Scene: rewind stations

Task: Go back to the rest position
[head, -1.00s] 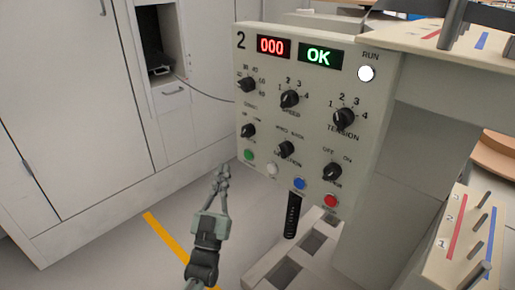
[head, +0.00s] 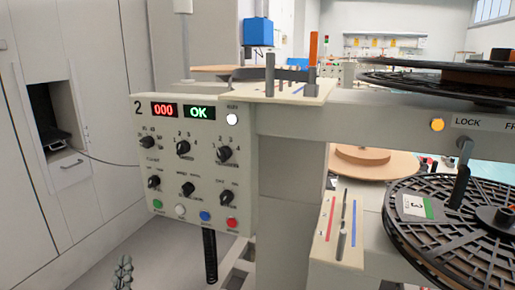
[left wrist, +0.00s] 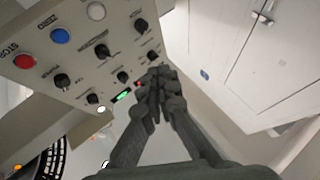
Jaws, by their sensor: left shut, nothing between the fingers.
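My left gripper (head: 123,272) shows only its fingertips at the bottom edge of the head view, below and left of the control panel (head: 222,190). In the left wrist view my left gripper (left wrist: 158,82) has its fingers together with nothing between them, and the panel (left wrist: 45,80) lies beyond and to the left. The panel carries several black knobs, a row of coloured buttons, a red 000 display (head: 165,110) and a green OK display (head: 199,112). A gap between fingertips and panel is hard to judge. My right gripper is not in view.
A black reel (head: 455,228) with a green-edged label lies at the right, below another reel (head: 440,80) and a LOCK lever (head: 465,152). A small stand (head: 335,235) with pins is in front. White cabinets (head: 100,60) stand at the left, with floor between.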

